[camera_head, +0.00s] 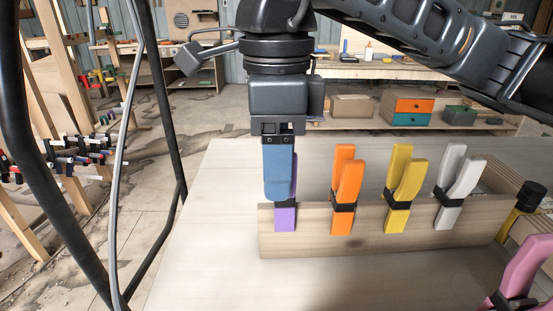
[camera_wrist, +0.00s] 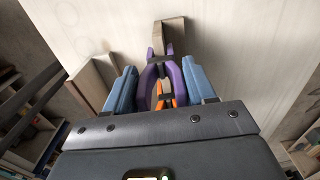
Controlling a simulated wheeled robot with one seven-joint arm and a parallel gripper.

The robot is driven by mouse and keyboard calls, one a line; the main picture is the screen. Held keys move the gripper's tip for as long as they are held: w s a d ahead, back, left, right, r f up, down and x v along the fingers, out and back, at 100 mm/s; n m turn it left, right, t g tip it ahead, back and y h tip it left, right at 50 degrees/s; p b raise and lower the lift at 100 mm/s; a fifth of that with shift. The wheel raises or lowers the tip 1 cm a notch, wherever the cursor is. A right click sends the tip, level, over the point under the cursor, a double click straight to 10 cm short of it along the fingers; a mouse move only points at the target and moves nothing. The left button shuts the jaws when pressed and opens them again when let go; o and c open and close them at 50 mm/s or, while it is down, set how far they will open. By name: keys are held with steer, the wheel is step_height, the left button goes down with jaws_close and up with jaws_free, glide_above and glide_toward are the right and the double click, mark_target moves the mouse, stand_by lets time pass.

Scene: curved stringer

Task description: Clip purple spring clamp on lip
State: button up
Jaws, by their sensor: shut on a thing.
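My gripper (camera_head: 278,195), with blue fingers, points down at the left end of the upright wooden lip (camera_head: 330,242). It is shut on the purple spring clamp (camera_head: 285,218), whose lower part shows in front of the lip's face near its left end. In the wrist view the blue fingers (camera_wrist: 160,88) are on either side of the clamp's two purple handles (camera_wrist: 177,78). The fingers hide much of the clamp in the head view. I cannot tell whether its jaws grip the lip.
To the right along the lip sit an orange clamp (camera_head: 345,180), a yellow clamp (camera_head: 403,185) and a grey-white clamp (camera_head: 455,190). A pink clamp (camera_head: 525,270) is at the lower right, near a dark-and-yellow clamp (camera_head: 525,205). The pale tabletop (camera_head: 210,250) is clear on the left.

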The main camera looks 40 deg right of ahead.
steer(key=shift+f+b, duration=0.5)
steer(key=shift+b, duration=0.15)
steer(key=o, duration=1.3)
steer(key=shift+r, duration=0.15)
steer(key=shift+r, duration=3.8)
